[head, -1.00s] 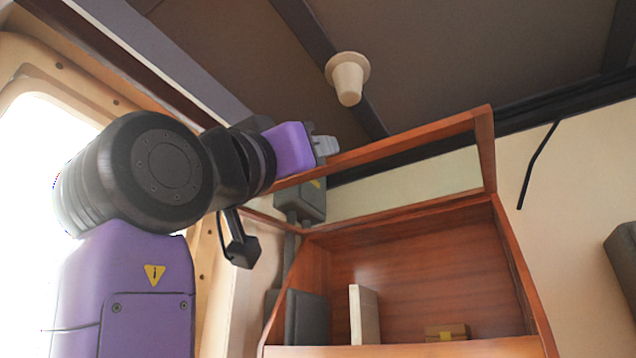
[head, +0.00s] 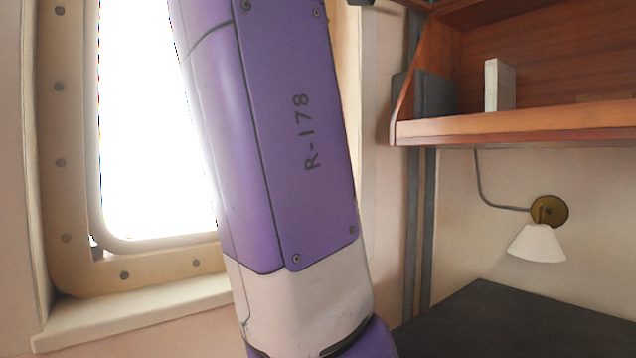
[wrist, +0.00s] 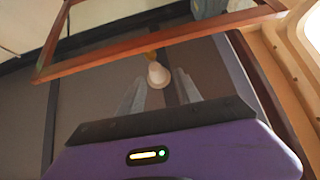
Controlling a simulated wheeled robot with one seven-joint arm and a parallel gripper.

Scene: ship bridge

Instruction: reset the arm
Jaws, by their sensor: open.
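My gripper (wrist: 160,98) shows in the wrist view with its two grey fingers apart and nothing between them. In the head view, my purple arm link fills the middle, and my gripper is out of the frame.
A wooden shelf (head: 520,122) with a pale book (head: 499,85) is on the wall at the right. Below it are a wall lamp (head: 537,243) and a dark tabletop (head: 500,325). A bright window (head: 155,130) is left of my arm. A wooden frame (wrist: 160,45) crosses the wrist view.

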